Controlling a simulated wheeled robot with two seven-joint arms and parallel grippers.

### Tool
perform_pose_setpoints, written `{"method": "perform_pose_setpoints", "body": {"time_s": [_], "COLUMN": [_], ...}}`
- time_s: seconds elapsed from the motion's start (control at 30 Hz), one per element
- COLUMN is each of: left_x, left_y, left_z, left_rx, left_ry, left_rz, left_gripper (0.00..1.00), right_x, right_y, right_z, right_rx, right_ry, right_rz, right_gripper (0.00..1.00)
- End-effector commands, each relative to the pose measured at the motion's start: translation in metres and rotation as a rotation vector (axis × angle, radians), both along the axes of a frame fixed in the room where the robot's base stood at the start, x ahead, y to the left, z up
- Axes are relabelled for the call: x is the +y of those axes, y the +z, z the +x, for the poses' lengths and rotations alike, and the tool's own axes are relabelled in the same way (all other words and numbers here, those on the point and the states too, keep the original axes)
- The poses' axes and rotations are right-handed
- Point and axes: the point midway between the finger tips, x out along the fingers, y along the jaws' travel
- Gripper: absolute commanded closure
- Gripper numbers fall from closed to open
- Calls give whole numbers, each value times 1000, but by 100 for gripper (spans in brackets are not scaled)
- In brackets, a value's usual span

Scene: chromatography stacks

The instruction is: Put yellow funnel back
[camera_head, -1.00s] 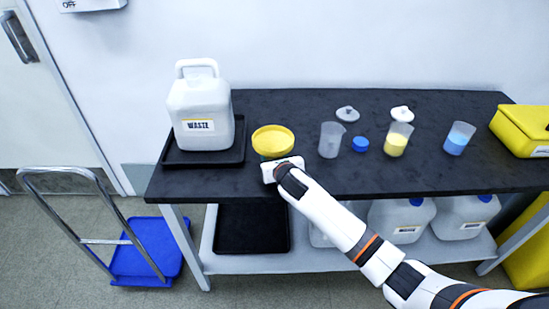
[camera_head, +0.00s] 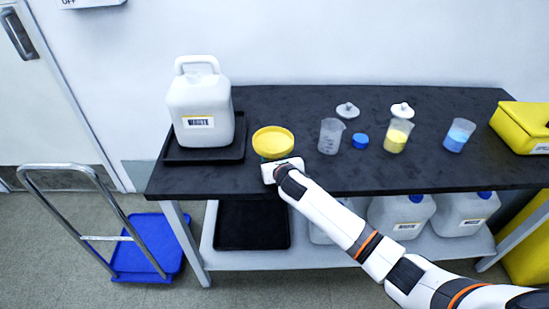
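The yellow funnel (camera_head: 273,140) is near the front edge of the black bench top, right of the white waste jug (camera_head: 201,108). Its wide round mouth faces up. My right gripper (camera_head: 276,162), on the arm coming in from the lower right, is directly in front of the funnel and touches or nearly touches its near side. The white gripper body and the funnel hide the fingers, so I cannot see whether they hold it. The jug stands upright in a black tray (camera_head: 238,150), and its top shows no funnel. My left gripper is not in view.
Right of the funnel stand an empty beaker (camera_head: 330,137), a blue cap (camera_head: 361,141), a yellow-filled beaker (camera_head: 396,136) and a blue-filled beaker (camera_head: 459,135). A yellow case (camera_head: 520,128) is at the right end. A blue cart (camera_head: 148,248) stands at the left.

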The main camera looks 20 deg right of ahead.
Motion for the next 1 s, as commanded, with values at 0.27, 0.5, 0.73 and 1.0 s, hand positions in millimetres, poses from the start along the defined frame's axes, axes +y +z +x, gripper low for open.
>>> {"method": "perform_pose_setpoints", "body": {"time_s": [0.27,0.5,0.73,1.0], "left_x": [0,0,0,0], "left_y": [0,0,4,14], "left_z": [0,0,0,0], "left_rx": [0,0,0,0], "left_ry": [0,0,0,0], "left_rz": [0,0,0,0], "left_gripper": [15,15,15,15], "right_x": [0,0,0,1], "right_y": [0,0,7,29], "right_z": [0,0,-15,-68], "right_rx": [-1,1,0,1], "right_ry": [0,0,1,2], "right_rz": [0,0,-3,-2], "right_gripper": [27,26,26,26]}}
